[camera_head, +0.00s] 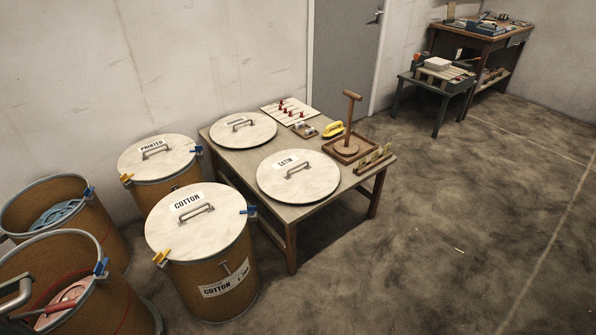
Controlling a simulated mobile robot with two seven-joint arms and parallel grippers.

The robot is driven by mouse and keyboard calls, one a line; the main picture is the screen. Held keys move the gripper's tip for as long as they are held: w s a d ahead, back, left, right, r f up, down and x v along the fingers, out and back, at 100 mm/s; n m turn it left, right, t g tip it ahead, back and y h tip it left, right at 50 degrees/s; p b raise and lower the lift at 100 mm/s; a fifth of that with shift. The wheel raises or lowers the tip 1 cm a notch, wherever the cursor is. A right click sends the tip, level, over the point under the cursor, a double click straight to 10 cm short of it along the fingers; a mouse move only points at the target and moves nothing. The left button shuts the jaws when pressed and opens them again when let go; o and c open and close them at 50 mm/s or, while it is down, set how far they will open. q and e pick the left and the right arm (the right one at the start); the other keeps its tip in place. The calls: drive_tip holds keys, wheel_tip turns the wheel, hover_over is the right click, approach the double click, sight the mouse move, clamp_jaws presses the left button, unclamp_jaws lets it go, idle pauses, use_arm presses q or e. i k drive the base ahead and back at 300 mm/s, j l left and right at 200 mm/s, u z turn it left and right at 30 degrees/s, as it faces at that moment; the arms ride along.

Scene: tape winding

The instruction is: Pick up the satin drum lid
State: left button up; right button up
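The satin drum lid (320,183) is a round, pale disc with a metal bar handle and a label reading SATIN. It lies flat on the front part of the wooden table (246,161), with its near edge close to the table's front edge. Its handle (298,169) stands up in the middle and is free.
A second pale lid (243,129) lies behind it. A wooden stand (350,147) and small tools share the table. Drums labelled COTTON (200,222) and PRINTED (158,157) are closed. Two open drums (60,211) stand left. Floor right of the table is clear.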

sight(296, 176)
drive_tip(key=i+l+z, duration=0.2)
drive_tip(key=i, duration=0.4)
drive_tip(key=i+j+z, duration=0.2)
drive_tip(key=i, duration=0.4)
drive_tip(key=i+z, duration=0.2)
drive_tip(key=i, duration=0.4)
drive_tip(key=i+j+z, duration=0.2)
drive_tip(key=i, duration=0.4)
